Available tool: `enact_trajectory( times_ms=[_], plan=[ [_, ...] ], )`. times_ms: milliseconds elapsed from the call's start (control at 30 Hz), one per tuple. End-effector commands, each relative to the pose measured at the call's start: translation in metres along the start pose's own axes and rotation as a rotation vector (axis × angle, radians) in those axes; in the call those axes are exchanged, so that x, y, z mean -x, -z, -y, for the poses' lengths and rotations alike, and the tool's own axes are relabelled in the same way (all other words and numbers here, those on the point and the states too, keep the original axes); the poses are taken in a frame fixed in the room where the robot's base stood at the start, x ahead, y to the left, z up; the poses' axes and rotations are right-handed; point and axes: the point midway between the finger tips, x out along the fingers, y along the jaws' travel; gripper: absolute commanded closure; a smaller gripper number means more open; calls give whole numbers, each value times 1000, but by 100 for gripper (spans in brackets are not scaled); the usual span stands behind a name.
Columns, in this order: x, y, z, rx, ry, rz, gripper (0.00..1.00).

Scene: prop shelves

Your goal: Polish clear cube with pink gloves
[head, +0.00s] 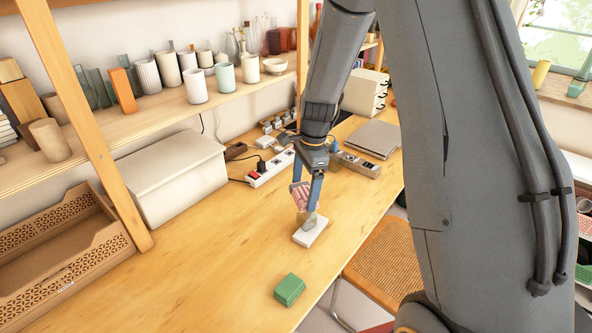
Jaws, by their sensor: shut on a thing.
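My gripper (304,203) points down over the wooden table, with its two blue fingers shut on the pink gloves (300,196). The gloves look like a small pink striped bundle between the fingers. Just below them is a small greyish, see-through block that looks like the clear cube (309,223). It sits on a white slab (311,236) on the table. The fingertips and gloves are right at the cube's top. I cannot tell whether they touch it. A tan patch beside the cube is too small to make out.
A green box (289,290) lies near the table's front edge. A power strip (269,168) with cables, a large cream box (168,177) and a wooden tray (62,249) stand along the back. Shelves of cups and vases rise behind. The table's left middle is clear.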

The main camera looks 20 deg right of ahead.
Motion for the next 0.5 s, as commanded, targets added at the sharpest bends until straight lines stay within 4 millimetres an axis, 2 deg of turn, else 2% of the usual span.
enact_trajectory(
  times_ms=[267,500],
  plan=[
    [-8,2,0,-2,0,0,33],
    [-29,6,0,-3,-2,0,33]
  ],
)
